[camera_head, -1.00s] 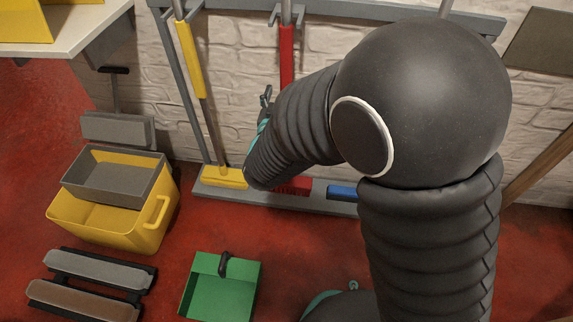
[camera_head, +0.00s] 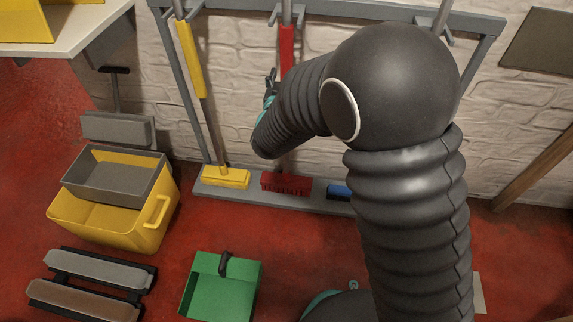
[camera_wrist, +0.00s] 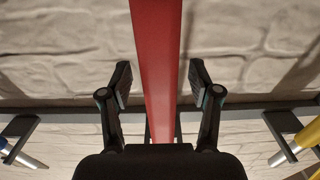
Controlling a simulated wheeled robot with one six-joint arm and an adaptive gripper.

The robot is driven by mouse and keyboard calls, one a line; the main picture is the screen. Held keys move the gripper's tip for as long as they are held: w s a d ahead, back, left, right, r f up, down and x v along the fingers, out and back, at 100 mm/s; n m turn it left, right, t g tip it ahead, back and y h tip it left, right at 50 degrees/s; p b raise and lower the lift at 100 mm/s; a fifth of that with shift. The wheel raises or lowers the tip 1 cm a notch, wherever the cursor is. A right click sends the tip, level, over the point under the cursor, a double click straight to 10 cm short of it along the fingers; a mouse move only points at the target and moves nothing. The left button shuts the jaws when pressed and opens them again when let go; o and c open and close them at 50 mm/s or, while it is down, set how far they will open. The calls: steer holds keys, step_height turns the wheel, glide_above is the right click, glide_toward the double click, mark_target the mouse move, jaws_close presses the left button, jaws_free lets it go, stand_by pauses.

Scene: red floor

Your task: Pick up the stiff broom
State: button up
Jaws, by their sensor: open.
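A red broom with a bristled head (camera_head: 286,184) stands upright in the wall rack, a red sleeve (camera_head: 287,45) high on its handle. In the wrist view the red handle (camera_wrist: 158,50) runs between the two fingers of my gripper (camera_wrist: 159,85). The fingers are spread, with a gap on each side of the handle. In the head view my gripper (camera_head: 270,88) is mostly hidden behind my arm, close to the broom's handle. Part of the handle is also hidden by my arm.
A yellow-headed tool (camera_head: 225,177) stands left of the red broom, and a blue-headed one (camera_head: 340,192) right, partly behind my arm. The grey rack (camera_head: 395,12) has hooks. A yellow bucket (camera_head: 150,225) and a green dustpan (camera_head: 222,285) are on the red floor.

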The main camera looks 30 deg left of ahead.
jaws_close()
steer(key=shift+r, duration=0.1)
steer(key=shift+r, duration=0.1)
